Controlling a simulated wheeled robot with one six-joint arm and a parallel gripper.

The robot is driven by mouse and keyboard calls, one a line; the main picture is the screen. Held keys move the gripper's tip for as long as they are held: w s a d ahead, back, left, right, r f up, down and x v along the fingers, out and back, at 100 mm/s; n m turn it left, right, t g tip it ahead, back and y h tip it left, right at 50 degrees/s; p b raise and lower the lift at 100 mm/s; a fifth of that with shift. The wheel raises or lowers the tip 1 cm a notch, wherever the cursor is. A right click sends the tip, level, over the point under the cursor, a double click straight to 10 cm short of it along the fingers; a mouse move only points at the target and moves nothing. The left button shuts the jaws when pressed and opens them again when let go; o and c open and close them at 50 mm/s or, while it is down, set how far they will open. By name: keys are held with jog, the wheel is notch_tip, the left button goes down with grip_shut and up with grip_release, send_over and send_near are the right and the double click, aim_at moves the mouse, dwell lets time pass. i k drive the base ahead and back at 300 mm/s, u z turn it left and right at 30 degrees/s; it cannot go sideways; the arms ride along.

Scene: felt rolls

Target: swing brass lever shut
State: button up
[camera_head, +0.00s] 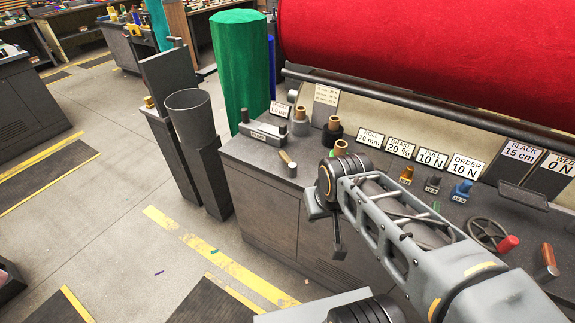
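A small brass-coloured lever fitting (407,174) stands on the grey console top, first in a row with a dark grey fitting (432,184) and a blue one (461,191). It is too small to tell how far its handle is turned. My gripper (337,240) is at the end of my arm, in front of the console's front edge, left of and nearer than the brass fitting, and apart from it. It points downward. Its fingers are small and partly hidden by the wrist, so I cannot tell whether they are open. I see nothing held in it.
The console (262,160) carries spools, label cards, a handwheel (487,232) and a red-tipped handle (507,243). A large red roll (430,50) lies behind a dark bar. A green roll (241,65) and a grey bin (190,115) stand left. The floor at lower left is mostly clear.

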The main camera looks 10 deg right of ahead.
aim_at(292, 167)
jog(key=u, duration=0.8)
jog(key=i, duration=0.6)
jog(key=z, duration=0.7)
